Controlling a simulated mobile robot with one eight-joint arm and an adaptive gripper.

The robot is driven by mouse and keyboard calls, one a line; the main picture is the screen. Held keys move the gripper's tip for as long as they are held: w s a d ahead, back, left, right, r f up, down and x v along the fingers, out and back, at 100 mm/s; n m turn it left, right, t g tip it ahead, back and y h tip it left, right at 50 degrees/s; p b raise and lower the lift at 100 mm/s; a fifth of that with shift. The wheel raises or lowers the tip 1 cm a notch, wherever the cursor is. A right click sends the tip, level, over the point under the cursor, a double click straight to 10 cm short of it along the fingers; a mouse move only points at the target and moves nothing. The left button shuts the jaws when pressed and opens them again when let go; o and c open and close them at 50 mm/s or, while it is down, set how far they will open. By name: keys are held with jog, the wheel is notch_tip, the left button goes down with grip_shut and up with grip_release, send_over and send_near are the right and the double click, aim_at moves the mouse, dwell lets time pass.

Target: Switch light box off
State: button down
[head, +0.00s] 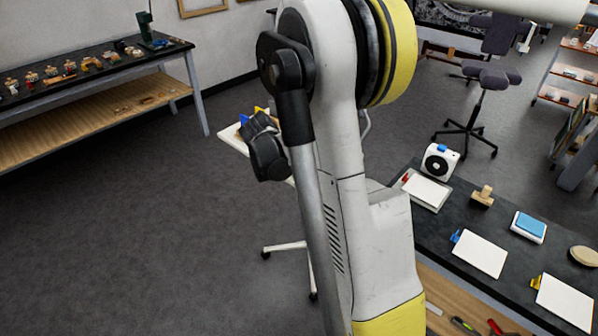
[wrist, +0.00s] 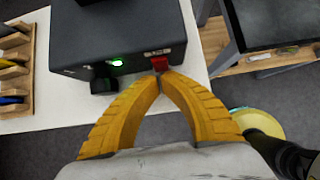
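In the wrist view a dark grey box (wrist: 115,35), which looks like the light box, stands on a white tabletop (wrist: 35,125). A small green light (wrist: 117,63) glows on its near face, and a red switch (wrist: 159,63) sits at the right of that face. My gripper (wrist: 160,77) has two yellow fingers whose tips meet just in front of the red switch. Nothing shows between the tips. Whether they touch the switch I cannot tell. In the head view my arm hides the box and my gripper.
A black round part (wrist: 104,86) sticks out of the box's front. A wooden rack (wrist: 15,65) stands at left. A dark bench (wrist: 270,22) and a yellow round thing (wrist: 262,122) are at right. In the head view a dark worktable (head: 500,262) stands at right; open floor (head: 130,220) lies left.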

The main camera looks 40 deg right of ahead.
jog(key=shift+d+f+b, duration=0.4)
jog(key=shift+d, duration=0.05)
jog(key=shift+r, duration=0.1)
jog(key=shift+r+p, duration=0.6)
jog(key=shift+r, duration=0.2)
jog(key=shift+a, duration=0.15)
